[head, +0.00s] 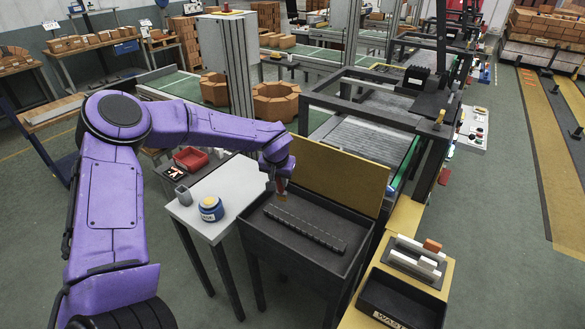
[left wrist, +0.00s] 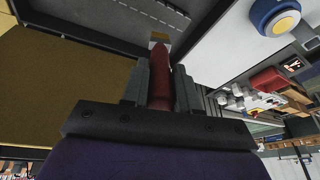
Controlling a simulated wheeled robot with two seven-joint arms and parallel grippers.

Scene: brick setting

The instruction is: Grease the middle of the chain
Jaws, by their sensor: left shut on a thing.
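The dark chain (head: 305,229) lies straight across the black tray table (head: 262,262), running from upper left to lower right. Part of it also shows at the top of the left wrist view (left wrist: 160,12). My left gripper (head: 277,172) is shut on the red handle of a brush (left wrist: 160,70), whose pale tip points away from the gripper. In the head view the brush (head: 282,187) hangs above the tray's far left part, near the chain's left end. The blue and white grease jar (head: 211,208) stands on the white side table. My right gripper is not in view.
A tan panel (head: 340,178) rises behind the tray. The tray around the chain is bare.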

